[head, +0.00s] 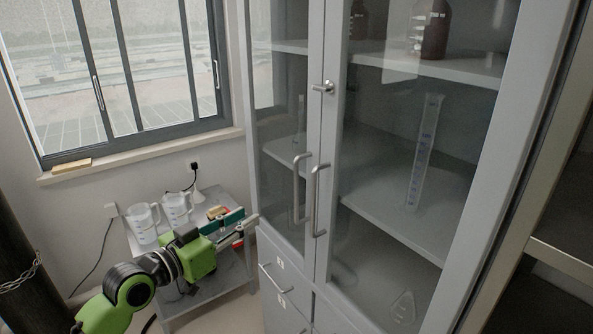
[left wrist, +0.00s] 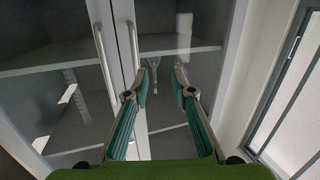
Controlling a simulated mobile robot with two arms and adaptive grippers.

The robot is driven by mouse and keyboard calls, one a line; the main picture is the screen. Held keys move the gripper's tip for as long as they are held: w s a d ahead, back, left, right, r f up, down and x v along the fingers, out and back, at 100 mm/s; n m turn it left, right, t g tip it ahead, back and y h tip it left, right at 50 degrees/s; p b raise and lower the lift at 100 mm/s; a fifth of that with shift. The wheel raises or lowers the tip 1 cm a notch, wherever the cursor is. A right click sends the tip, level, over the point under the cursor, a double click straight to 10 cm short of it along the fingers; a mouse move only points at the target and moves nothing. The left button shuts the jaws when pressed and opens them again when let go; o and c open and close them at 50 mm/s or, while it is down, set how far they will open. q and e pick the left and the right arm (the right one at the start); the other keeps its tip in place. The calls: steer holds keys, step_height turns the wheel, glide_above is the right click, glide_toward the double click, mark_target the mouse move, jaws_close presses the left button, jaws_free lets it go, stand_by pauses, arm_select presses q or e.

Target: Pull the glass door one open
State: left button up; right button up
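A tall grey cabinet has two glass doors, a left one (head: 281,120) and a right one (head: 385,210), both shut. Which is door one cannot be told. The left door's bar handle (head: 296,188) and the right door's bar handle (head: 318,200) stand side by side at the middle seam. Both handles also show left of the fingers in the left wrist view. My left gripper (head: 245,230) is left of and below the handles, near the left door's lower edge. In the left wrist view its fingers (left wrist: 162,76) are spread apart with nothing between them. My right gripper is out of view.
Drawers (head: 283,280) sit below the doors. Glassware (head: 422,150) and brown bottles stand inside the cabinet.

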arm_select(q)
steer(key=m+h, duration=0.2)
glide_toward(295, 180)
steer(key=shift+g, duration=0.3)
steer(key=p+x, duration=0.1)
steer(key=x, duration=0.2)
steer(key=p+x, duration=0.2)
steer(key=x, duration=0.1)
steer(key=p+x, duration=0.1)
steer(key=x, duration=0.2)
steer(key=shift+w+d+r, duration=0.1)
steer(key=shift+w+r, duration=0.2)
steer(key=shift+w, duration=0.05)
steer(key=shift+w+d, duration=0.35)
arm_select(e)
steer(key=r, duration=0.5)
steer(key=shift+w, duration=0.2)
arm_select(q)
jaws_close()
